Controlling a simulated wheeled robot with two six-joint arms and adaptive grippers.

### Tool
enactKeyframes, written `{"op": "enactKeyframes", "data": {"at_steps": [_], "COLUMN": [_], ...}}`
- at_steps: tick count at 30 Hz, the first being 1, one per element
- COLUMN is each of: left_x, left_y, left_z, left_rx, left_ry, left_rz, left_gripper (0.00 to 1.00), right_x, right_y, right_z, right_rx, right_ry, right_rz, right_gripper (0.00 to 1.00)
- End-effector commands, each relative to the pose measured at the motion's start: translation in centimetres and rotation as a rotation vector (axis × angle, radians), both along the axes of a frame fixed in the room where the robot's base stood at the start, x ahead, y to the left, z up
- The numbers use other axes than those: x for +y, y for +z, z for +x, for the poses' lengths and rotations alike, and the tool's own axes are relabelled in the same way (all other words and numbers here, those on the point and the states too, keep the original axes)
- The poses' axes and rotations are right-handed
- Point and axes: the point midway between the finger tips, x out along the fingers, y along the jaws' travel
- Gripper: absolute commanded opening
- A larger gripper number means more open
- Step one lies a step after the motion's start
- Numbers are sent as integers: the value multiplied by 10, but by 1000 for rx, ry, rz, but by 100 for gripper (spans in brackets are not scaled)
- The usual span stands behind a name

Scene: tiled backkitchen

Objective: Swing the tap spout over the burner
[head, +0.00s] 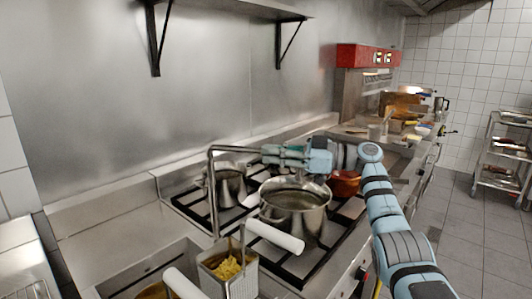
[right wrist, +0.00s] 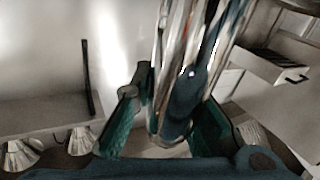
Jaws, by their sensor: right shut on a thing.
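The tap is a thin metal pipe (head: 212,190) that rises at the front left of the hob and bends into a level spout (head: 235,148) pointing right. My right gripper (head: 272,152) is shut on the spout near its far end. In the right wrist view, a shiny metal tube (right wrist: 178,80) runs between the green finger pads of the gripper (right wrist: 168,120). The hob (head: 325,255) has black grates; its burners are largely hidden by pots. The spout's tip is hidden by the gripper. My left gripper is out of view.
A large steel pot (head: 295,215) stands below and right of the gripper. A smaller pot (head: 228,185) is behind the pipe, and a red pot (head: 345,184) is further right. A fryer basket (head: 243,283) with fries and white handles (head: 275,235) are in front.

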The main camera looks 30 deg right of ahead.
Motion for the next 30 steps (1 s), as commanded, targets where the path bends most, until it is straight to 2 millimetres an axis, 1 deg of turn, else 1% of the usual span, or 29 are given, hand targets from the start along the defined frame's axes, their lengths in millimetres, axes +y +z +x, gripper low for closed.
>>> {"op": "enactKeyframes", "data": {"at_steps": [1, 2, 3, 6, 14, 17, 20, 27, 30], "left_x": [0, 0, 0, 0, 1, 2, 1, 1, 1], "left_y": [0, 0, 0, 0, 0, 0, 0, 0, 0], "left_z": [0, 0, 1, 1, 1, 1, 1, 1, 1], "left_rx": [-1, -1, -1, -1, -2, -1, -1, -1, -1], "left_ry": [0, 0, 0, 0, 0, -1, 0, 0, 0], "left_rz": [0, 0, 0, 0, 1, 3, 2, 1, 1], "left_gripper": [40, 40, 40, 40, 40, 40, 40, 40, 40], "right_x": [0, 0, 0, 1, 1, -2, -14, -65, -82], "right_y": [-1, -1, -1, -1, 0, 0, -1, -1, -1], "right_z": [0, 0, 1, 1, 1, -1, -10, -52, -66], "right_rx": [2, 2, 3, 3, 2, 1, 2, 3, 4], "right_ry": [-1, -1, -2, -1, 2, 1, -2, -4, -3], "right_rz": [-1, -1, -1, -2, -2, -2, -3, -2, -1], "right_gripper": [0, 15, 22, 35, 35, 35, 35, 35, 35]}}
